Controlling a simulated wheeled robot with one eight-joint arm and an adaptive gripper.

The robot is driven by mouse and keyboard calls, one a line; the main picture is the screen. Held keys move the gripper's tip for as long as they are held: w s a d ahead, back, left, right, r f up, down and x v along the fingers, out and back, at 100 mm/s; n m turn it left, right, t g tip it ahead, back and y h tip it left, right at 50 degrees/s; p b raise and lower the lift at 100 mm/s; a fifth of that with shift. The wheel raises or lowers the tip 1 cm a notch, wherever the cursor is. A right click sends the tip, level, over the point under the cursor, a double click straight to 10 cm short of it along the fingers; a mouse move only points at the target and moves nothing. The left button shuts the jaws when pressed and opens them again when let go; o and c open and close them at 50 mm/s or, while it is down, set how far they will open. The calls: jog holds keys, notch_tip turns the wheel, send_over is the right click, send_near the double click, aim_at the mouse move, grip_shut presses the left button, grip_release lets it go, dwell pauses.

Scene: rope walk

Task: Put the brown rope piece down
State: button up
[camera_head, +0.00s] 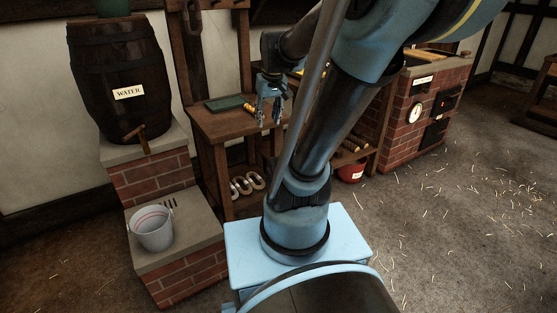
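My gripper (269,115) points down over the wooden bench (221,127), in the upper middle of the view. Its two fingers stand apart, and I see nothing clearly held between them. A small orange-brown piece (249,108), possibly the brown rope piece, shows just left of the fingers at the bench top. It is too small to make out its material, or whether it touches the left finger. A dark green mat (226,103) lies on the bench further left.
A water barrel (119,75) stands on a brick plinth (150,185) at left, with a grey bucket (152,229) on the lower step. Pale hooks or shackles (248,184) sit under the bench. A brick stove (425,112) stands right. The straw-strewn floor (460,230) is open.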

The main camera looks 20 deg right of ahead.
jog(key=s+f+m, duration=0.1)
jog(key=s+f, duration=0.8)
jog(key=s, duration=0.5)
jog(key=shift+d+g+h, duration=0.25)
jog(key=shift+g+h, duration=0.05)
jog(key=shift+g, duration=0.1)
jog(key=shift+w+f, duration=0.1)
